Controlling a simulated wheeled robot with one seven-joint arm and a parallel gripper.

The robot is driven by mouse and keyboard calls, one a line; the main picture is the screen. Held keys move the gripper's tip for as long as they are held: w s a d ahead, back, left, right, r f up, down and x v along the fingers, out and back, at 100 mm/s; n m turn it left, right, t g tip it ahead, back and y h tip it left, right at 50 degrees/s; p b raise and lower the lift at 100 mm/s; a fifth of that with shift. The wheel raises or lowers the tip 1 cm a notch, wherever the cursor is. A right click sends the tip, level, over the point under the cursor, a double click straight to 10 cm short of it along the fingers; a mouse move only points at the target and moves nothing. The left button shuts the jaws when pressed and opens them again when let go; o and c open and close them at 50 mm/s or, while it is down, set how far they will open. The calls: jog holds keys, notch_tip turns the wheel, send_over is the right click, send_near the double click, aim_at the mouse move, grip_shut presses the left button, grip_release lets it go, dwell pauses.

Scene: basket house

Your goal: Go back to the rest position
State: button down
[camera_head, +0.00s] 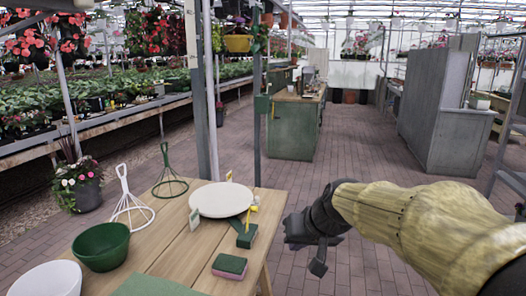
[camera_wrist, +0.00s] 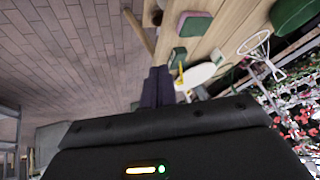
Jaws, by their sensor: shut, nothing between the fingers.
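My gripper (camera_head: 318,262) is in the head view, off the right edge of the wooden table (camera_head: 180,245) and over the brick floor. Its fingers are shut with nothing between them. In the wrist view the dark fingers (camera_wrist: 158,85) lie together, with floor to their left and the table edge to their right. My arm, in a yellowish sleeve, reaches in from the right of the head view.
The table holds a green bowl (camera_head: 101,248), a white bowl (camera_head: 46,282), a round white board (camera_head: 220,199), a pink-and-green sponge (camera_head: 229,266), a green block (camera_head: 247,236) and wire stands (camera_head: 131,208). A green cabinet (camera_head: 294,127) stands behind. Brick floor (camera_head: 350,160) is open.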

jog(key=s+d+f+g+h, duration=0.1)
jog(key=s+d+f, duration=0.2)
jog(key=s+f, duration=0.25)
jog(key=s+d+f+m+g+h, duration=0.1)
jog(key=s+d+f, duration=0.1)
jog(key=s+f, duration=0.3)
jog(key=s+d+f+g+h, duration=0.1)
jog(key=s+d+f+g, duration=0.2)
jog(key=f, duration=0.4)
notch_tip(320, 180, up, 22)
jog(key=t+p, duration=0.1)
jog(key=p, duration=2)
jog(key=shift+s+a+f+p, duration=0.2)
jog(key=shift+s+p, duration=0.05)
jog(key=shift+p, duration=0.15)
